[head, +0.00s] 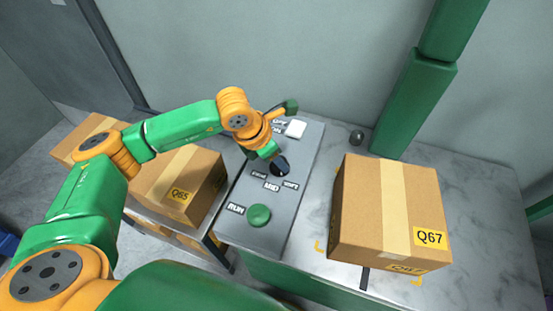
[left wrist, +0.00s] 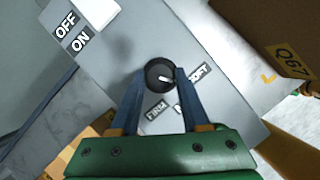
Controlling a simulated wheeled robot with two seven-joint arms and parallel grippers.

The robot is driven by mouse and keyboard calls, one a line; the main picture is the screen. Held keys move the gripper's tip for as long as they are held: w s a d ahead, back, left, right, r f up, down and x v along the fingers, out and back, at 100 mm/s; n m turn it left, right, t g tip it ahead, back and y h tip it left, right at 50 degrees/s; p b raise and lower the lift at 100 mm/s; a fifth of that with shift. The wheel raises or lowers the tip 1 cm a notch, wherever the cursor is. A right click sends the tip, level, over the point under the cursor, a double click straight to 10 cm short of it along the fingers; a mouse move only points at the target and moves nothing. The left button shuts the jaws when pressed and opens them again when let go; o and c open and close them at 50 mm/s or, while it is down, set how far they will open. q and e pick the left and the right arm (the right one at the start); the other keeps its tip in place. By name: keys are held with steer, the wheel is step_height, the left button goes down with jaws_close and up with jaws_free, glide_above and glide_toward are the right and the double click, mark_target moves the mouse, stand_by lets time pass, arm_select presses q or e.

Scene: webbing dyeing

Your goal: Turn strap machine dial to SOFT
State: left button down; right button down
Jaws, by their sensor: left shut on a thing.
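The black dial (head: 281,168) sits on the grey strap machine panel (head: 262,190), above the FIRM, MID and SOFT labels. My left gripper (left wrist: 160,80) reaches the dial from above, with one blue finger on each side of the knob, shut on it. In the left wrist view, the dial's white mark (left wrist: 167,78) points right and slightly down, between the SOFT label (left wrist: 200,74) and the partly hidden MID label. The FIRM label (left wrist: 157,112) shows between the fingers. My right gripper is not in view.
A green RUN button (head: 259,215) is on the panel's near end, and a white ON/OFF switch (head: 296,129) at its far end. A carton marked Q67 (head: 375,200) stands right of the panel. A carton marked Q65 (head: 180,190) stands to its left.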

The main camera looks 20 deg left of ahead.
arm_select(q)
steer(key=shift+d+n+t+y+b, duration=0.1)
steer(key=shift+n+t+y+b, duration=0.25)
steer(key=shift+n+b, duration=0.8)
steer(key=shift+n, duration=0.45)
steer(key=shift+p, duration=0.3)
steer(key=shift+c, duration=1.9)
jaws_free()
steer(key=v, duration=0.7)
steer(key=shift+b, duration=0.3)
steer(key=shift+w, duration=0.1)
